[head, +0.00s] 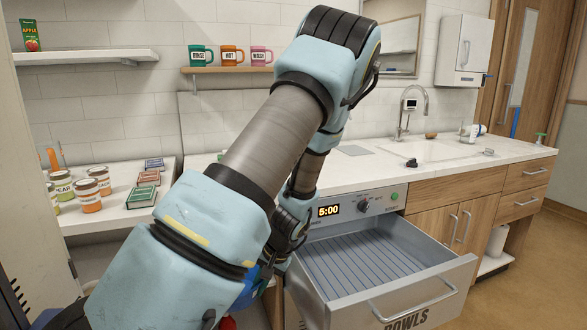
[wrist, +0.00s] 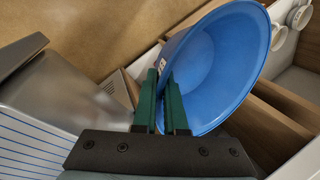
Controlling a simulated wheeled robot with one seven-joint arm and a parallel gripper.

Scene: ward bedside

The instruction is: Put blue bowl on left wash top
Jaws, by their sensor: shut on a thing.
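The blue bowl (wrist: 225,65) fills the upper middle of the wrist view, tilted on its side. My gripper (wrist: 163,85) has its two green fingers closed on the bowl's near rim. In the head view only a small blue patch of the bowl (head: 247,289) shows behind my arm, low and left of the open drawer; my fingers are hidden there. The white wash counter (head: 350,178) runs along the wall, with the sink (head: 445,150) to the right. The part of its top left of the sink is partly covered by my arm.
A drawer marked BOWLS (head: 370,262) stands open and empty under the counter, beside the bowl. A lower left worktop (head: 105,213) carries jars and small boxes. Mugs stand on a wall shelf (head: 228,69). A small dark object (head: 411,163) lies near the sink.

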